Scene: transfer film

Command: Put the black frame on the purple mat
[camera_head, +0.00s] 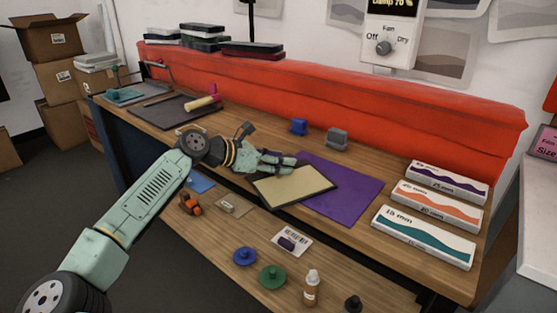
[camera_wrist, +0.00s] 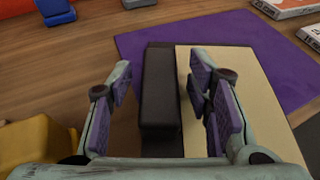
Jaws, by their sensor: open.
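The black frame (camera_head: 296,185) is a flat cream panel with a dark border. It lies at the front of the wooden bench, its right part overlapping the purple mat (camera_head: 352,196). In the wrist view its raised black bar (camera_wrist: 160,104) stands between my fingers, with the cream panel to the right. The mat (camera_wrist: 270,58) spreads beyond it. My gripper (camera_head: 287,163) is open at the frame's far left side. In the wrist view my gripper (camera_wrist: 160,76) straddles the bar, with a visible gap at each finger.
A blue block (camera_head: 299,127) and a grey block (camera_head: 338,139) stand behind. Several labelled boxes (camera_head: 424,236) lie right of the mat. A red padded back (camera_head: 330,98) closes the bench's rear. A lower shelf holds a bottle (camera_head: 311,287) and coloured discs (camera_head: 272,276).

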